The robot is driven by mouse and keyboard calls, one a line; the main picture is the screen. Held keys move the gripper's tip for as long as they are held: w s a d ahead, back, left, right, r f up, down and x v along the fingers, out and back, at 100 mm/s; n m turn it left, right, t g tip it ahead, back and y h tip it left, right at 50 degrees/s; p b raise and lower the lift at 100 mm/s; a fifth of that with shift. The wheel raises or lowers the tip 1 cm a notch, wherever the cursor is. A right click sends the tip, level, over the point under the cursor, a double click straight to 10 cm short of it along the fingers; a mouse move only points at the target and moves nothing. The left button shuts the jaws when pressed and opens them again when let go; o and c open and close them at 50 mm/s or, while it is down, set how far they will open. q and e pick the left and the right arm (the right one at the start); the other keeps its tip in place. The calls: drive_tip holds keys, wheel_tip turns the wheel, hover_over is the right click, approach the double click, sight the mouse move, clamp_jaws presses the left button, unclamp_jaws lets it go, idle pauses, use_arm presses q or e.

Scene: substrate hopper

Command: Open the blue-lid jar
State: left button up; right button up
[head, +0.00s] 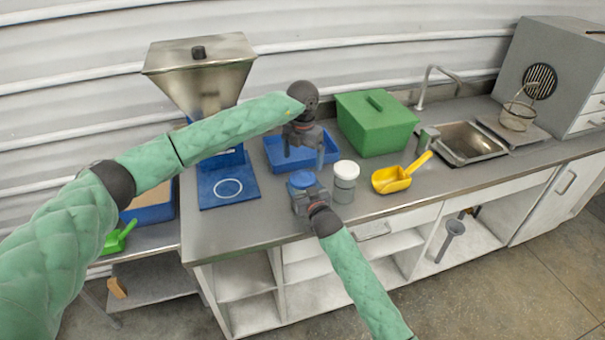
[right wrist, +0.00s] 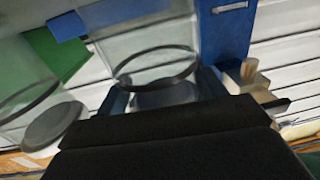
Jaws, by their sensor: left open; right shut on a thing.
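The blue-lid jar (head: 301,180) stands near the front of the grey counter, its blue lid on top. My right gripper (head: 307,197) is shut on its body from the front; the fingers hide much of the jar. In the right wrist view its clear body (right wrist: 150,62) shows between the fingers, with a dark ring around it; the lid is not clear there. My left gripper (head: 304,160) is open and empty, fingers pointing down, above and behind the blue lid, in front of the blue tray.
A white-lid jar (head: 345,182) stands close to the right of the blue-lid jar. A yellow scoop (head: 394,179), green box (head: 376,126), blue tray (head: 272,152) and sink (head: 466,143) lie around. The hopper (head: 202,75) with its blue base (head: 229,188) stands to the left.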

sight(303, 178)
use_arm(q)
drive_tip(key=m, duration=2.1)
drive_tip(key=shift+m, duration=0.3)
drive_tip(key=m, duration=0.8)
drive_tip(key=shift+r, duration=0.1)
drive_tip(key=m, duration=0.5)
drive_tip(key=shift+f, duration=4)
